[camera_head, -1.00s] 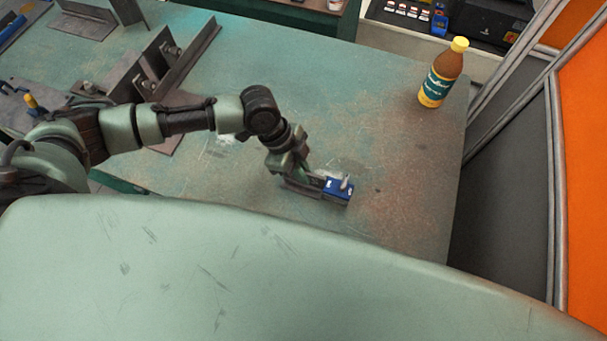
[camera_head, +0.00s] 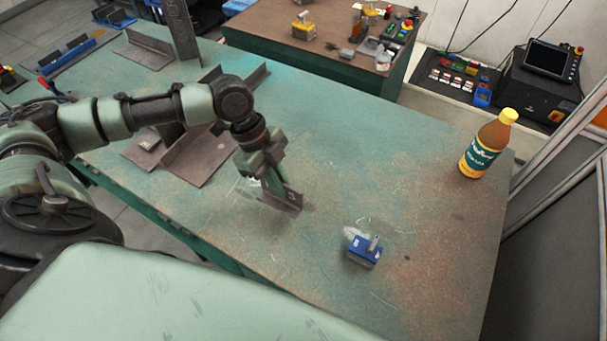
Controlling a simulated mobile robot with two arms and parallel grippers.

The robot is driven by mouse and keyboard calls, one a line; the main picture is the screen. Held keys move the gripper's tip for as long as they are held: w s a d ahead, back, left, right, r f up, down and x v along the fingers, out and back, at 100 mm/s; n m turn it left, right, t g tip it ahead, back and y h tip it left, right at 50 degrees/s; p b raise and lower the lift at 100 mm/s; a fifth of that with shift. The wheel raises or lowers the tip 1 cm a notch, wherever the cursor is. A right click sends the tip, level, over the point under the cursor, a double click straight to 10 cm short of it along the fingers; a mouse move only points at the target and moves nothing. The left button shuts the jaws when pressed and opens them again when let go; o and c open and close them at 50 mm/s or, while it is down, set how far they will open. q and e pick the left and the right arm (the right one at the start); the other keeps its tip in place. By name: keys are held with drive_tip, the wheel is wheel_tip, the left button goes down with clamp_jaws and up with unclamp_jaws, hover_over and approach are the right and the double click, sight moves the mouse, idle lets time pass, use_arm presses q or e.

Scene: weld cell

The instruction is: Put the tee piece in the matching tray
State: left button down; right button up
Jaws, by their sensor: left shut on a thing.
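My left gripper (camera_head: 272,180) is shut on a small dark steel piece (camera_head: 289,201), which seems to be the tee piece. The gripper hides part of it, so its full shape does not show. It is over the middle of the green worktable, left of a blue block with a metal pin (camera_head: 365,251). The gripper and the block are apart. No tray can be told for certain as the matching one. My right gripper is not in view.
The worktable (camera_head: 330,150) has steel angles and plates (camera_head: 200,155) at left and a bottle (camera_head: 487,145) at right. A brown-topped table (camera_head: 345,65) with small tools stands behind. Bare tabletop lies around the blue block.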

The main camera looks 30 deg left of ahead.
use_arm(q)
drive_tip(key=shift+a+r, duration=0.35)
drive_tip(key=shift+a, duration=0.1)
drive_tip(key=shift+w+d+r+n, duration=0.1)
drive_tip(key=shift+d+r+n, duration=0.1)
drive_tip(key=shift+d+n, duration=0.15)
drive_tip(key=w+d+r+n+t+y, duration=0.2)
drive_tip(key=r+n, duration=0.4)
drive_tip(key=n, duration=0.3)
drive_tip(key=w+d+r+n+t+y, duration=0.2)
drive_tip(key=w+d+r+n, duration=0.1)
drive_tip(key=r+n, duration=0.3)
drive_tip(key=shift+d+n+t, duration=0.4)
drive_tip(key=shift+n, duration=0.95)
